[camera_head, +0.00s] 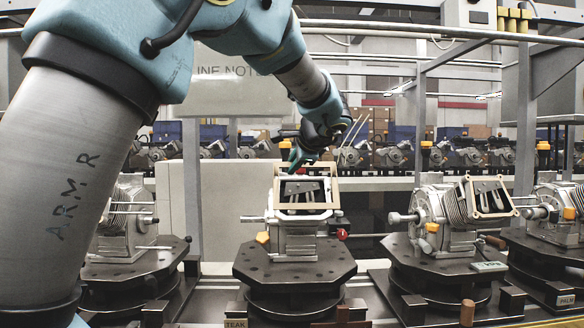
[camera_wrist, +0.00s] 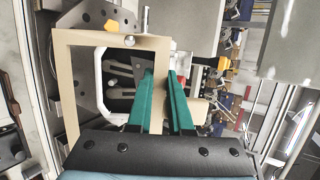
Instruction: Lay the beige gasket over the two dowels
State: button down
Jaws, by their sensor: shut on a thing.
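The beige gasket (camera_head: 333,192), a thin rectangular frame, is at the top of the middle grey housing (camera_head: 296,243). My gripper (camera_head: 293,168) is shut on its far side in the head view. In the wrist view, the green fingers (camera_wrist: 164,98) hold one long side of the gasket (camera_wrist: 72,90). The housing's dark opening shows through the frame. A round silver tip (camera_wrist: 130,41) shows at the gasket's upper bar, possibly a dowel end. I cannot clearly make out both dowels, or whether the gasket touches the housing.
The middle housing stands on a dark octagonal pallet (camera_head: 291,272). To the right, another housing (camera_head: 440,222) carries a tilted beige frame (camera_head: 513,209). One more housing (camera_head: 122,222) stands at left, partly behind my arm. A metal post and rail (camera_head: 420,130) stand right of my gripper.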

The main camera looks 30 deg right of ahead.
aim_at(289, 179)
jog(key=shift+f, duration=0.1)
jog(key=shift+w+d+f, duration=0.35)
jog(key=shift+w+f, duration=0.1)
jog(key=shift+w, duration=0.3)
jog(key=shift+w+d+f, duration=0.3)
jog(key=shift+w+f, duration=0.15)
jog(key=shift+w, duration=0.3)
jog(key=shift+w+d+f, duration=0.35)
jog(key=shift+w+f, duration=0.1)
jog(key=shift+w, duration=0.3)
jog(key=shift+w+d+f+b, duration=0.3)
jog(key=shift+w+f+b, duration=0.05)
jog(key=shift+w, duration=0.25)
dwell(1.1)
jog(key=shift+s, duration=0.1)
jog(key=shift+s+a+r, duration=0.15)
jog(key=shift+s, duration=0.1)
jog(key=shift+b, duration=0.6)
dwell(1.3)
jog(key=shift+w, duration=0.3)
dwell(0.4)
jog(key=shift+s, duration=0.1)
